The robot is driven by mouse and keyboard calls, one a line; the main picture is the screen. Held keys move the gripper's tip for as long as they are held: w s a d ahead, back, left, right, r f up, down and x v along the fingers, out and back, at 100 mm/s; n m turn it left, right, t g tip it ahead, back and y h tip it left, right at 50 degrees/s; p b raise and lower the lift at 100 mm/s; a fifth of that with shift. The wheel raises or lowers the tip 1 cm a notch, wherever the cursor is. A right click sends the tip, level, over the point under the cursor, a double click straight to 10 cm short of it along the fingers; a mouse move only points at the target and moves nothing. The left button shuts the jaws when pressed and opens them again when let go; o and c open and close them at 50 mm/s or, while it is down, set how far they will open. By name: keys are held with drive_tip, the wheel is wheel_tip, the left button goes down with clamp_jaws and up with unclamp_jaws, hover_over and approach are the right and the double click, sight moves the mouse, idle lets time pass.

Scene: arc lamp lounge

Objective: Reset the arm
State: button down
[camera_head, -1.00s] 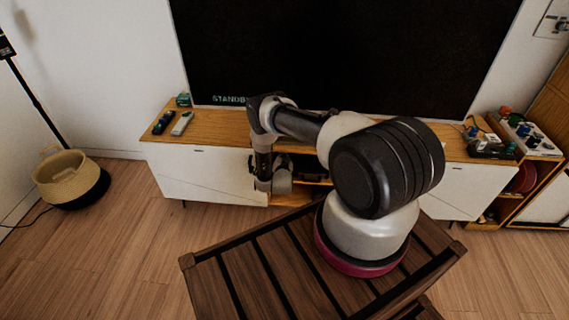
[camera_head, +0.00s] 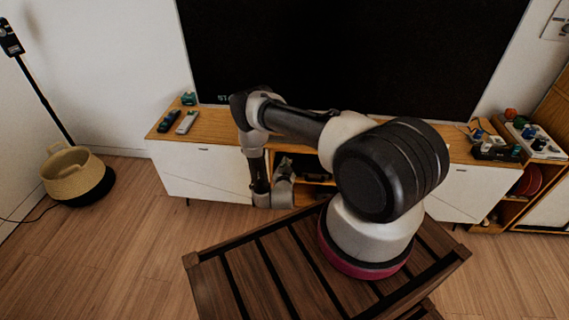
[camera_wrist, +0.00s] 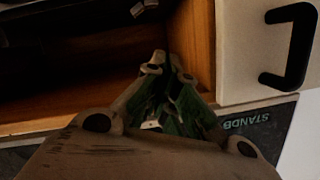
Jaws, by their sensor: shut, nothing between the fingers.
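My arm reaches over the wooden slatted top in the head view, and its far end bends down in front of the low TV cabinet (camera_head: 210,175). The fingers themselves are hard to make out there among the dark wrist parts. In the wrist view my gripper (camera_wrist: 160,62) is shut, its fingertips together with nothing between them. It points toward an open wooden compartment (camera_wrist: 198,45) of the cabinet. A white door with a black handle (camera_wrist: 304,45) is at the right of that view.
A large dark TV (camera_head: 340,50) stands behind the cabinet. Two remotes (camera_head: 186,122) lie on the cabinet's left end. Small items and a white panel (camera_head: 540,146) are at the right. A woven basket (camera_head: 70,178) stands on the floor at left. Floor between basket and cabinet is clear.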

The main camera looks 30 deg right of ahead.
idle(0.4)
drive_tip(key=s+a+f+n+g+y, duration=0.35)
drive_tip(key=s+f+g, duration=0.45)
drive_tip(key=f, duration=0.4)
drive_tip(key=s+a+r+g+y, duration=0.2)
drive_tip(key=s+a+r, duration=0.1)
drive_tip(key=s, duration=0.1)
drive_tip(key=s+a+r+n+g+y, duration=0.1)
drive_tip(key=s+a+r+n+g, duration=0.15)
drive_tip(key=r, duration=1.45)
drive_tip(key=s+a+r+n+g+y, duration=0.1)
drive_tip(key=s+r+n+g+y, duration=0.15)
drive_tip(key=r, duration=1.55)
drive_tip(key=s+d+r+t, duration=0.1)
drive_tip(key=s+r+t, duration=0.1)
drive_tip(key=s+r, duration=0.4)
drive_tip(key=s+d+r+n+t+h, duration=0.1)
drive_tip(key=s+r, duration=0.6)
drive_tip(key=r, duration=1)
drive_tip(key=s+d+r+n+t, duration=0.1)
drive_tip(key=s+d+r+t, duration=0.1)
drive_tip(key=s+r, duration=0.4)
wheel_tip(320, 180, up, 6)
drive_tip(key=shift+s+d+f+t+h, duration=0.2)
drive_tip(key=shift+s+d+t+h, duration=0.2)
drive_tip(key=shift+d, duration=0.3)
